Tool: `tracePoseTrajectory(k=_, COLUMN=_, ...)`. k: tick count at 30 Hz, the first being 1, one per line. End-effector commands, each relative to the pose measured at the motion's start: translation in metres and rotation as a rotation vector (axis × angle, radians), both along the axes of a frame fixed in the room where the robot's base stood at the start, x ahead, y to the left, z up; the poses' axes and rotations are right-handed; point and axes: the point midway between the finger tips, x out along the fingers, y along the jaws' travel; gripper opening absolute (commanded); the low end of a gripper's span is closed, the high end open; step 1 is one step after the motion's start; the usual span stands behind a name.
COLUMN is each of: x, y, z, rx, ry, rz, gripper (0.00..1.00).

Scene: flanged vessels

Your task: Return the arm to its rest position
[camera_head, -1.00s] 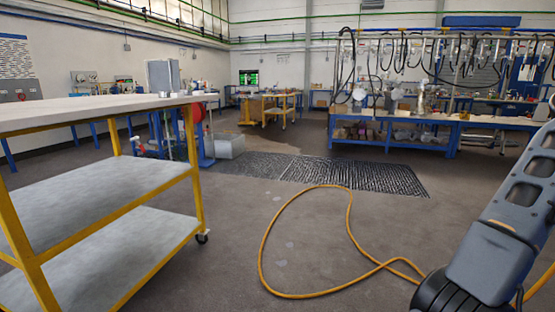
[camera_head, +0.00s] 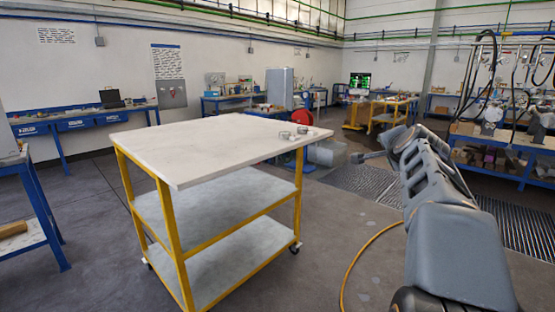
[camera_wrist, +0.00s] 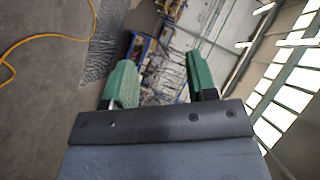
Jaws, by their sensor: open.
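My arm (camera_head: 440,210) rises at the right of the head view, its upper links leaning up and back to the left, with the wrist end close to the right of the cart. My gripper (camera_wrist: 160,75) shows in the wrist view with its two green fingers apart and nothing between them. In the head view the fingers themselves are too small or hidden to make out.
A yellow hose (camera_head: 365,260) lies on the floor. Blue benches (camera_head: 80,122) line the left wall.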

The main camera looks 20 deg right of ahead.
Motion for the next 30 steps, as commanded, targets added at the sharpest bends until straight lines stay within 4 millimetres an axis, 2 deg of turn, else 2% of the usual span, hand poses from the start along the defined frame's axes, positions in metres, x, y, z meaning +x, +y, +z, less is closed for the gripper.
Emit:
tracePoseTrajectory(k=1, x=0.007, y=0.044, z=0.005, rx=-0.03, ry=0.105, rz=0.109, gripper=0.52)
tracePoseTrajectory(k=4, x=0.003, y=0.118, z=-0.022, rx=-0.111, ry=0.316, rz=0.322, gripper=0.52)
tracePoseTrajectory(k=6, x=-0.01, y=0.166, z=-0.041, rx=-0.177, ry=0.454, rz=0.474, gripper=0.52)
tracePoseTrajectory(k=9, x=-0.04, y=0.222, z=-0.067, rx=-0.281, ry=0.633, rz=0.685, gripper=0.52)
tracePoseTrajectory(k=12, x=-0.077, y=0.262, z=-0.089, rx=-0.385, ry=0.783, rz=0.872, gripper=0.52)
tracePoseTrajectory(k=16, x=-0.119, y=0.291, z=-0.112, rx=-0.501, ry=0.928, rz=1.062, gripper=0.52)
tracePoseTrajectory(k=21, x=-0.153, y=0.306, z=-0.129, rx=-0.593, ry=1.033, rz=1.2, gripper=0.52)
tracePoseTrajectory(k=24, x=-0.161, y=0.308, z=-0.134, rx=-0.614, ry=1.055, rz=1.231, gripper=0.52)
tracePoseTrajectory(k=30, x=-0.162, y=0.308, z=-0.137, rx=-0.619, ry=1.06, rz=1.237, gripper=0.52)
